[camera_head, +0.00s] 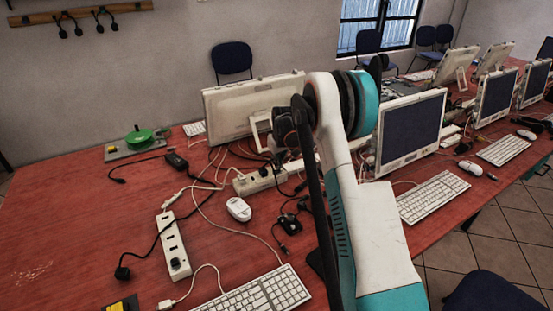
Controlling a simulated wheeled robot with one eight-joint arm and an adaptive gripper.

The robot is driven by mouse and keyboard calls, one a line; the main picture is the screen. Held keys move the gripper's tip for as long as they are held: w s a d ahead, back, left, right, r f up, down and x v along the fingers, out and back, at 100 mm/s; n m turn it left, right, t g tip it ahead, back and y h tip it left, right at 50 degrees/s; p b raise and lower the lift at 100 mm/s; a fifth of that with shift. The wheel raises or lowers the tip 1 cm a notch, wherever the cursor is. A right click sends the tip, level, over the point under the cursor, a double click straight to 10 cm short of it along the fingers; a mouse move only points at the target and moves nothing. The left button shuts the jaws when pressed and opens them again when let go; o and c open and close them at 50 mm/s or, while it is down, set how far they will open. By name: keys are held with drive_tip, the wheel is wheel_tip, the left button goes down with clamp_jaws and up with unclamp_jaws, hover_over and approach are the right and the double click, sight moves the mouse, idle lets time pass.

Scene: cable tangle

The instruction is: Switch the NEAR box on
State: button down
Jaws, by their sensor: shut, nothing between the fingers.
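A small dark box with a yellow top (121,304) is cut off by the bottom edge at the lower left, on the red table. A grey plate with a round green part (139,136) lies at the back left of the table. I cannot tell the switch state of either. My white and teal arm rises through the middle of the view and hides part of the table behind it. I cannot make out the fingertips of my gripper.
A white power strip (173,246), tangled cables, a mouse (239,209) and a keyboard (262,293) lie on the red table (60,230). Another power strip (262,180) lies near a monitor (233,110). More monitors stand right. The table's left side is mostly clear.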

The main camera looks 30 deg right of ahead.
drive_tip(key=shift+f, duration=0.15)
drive_tip(key=shift+d+f+y, duration=0.35)
drive_tip(key=shift+y, duration=0.25)
drive_tip(key=shift+a, duration=0.95)
drive_tip(key=shift+r, duration=0.1)
drive_tip(key=shift+r, duration=0.3)
drive_tip(key=a+p+v, duration=0.1)
drive_tip(key=p+v, duration=0.4)
drive_tip(key=v, duration=0.8)
drive_tip(key=shift+w+a+r, duration=0.2)
drive_tip(key=shift+w+a, duration=0.15)
drive_tip(key=shift+w, duration=0.05)
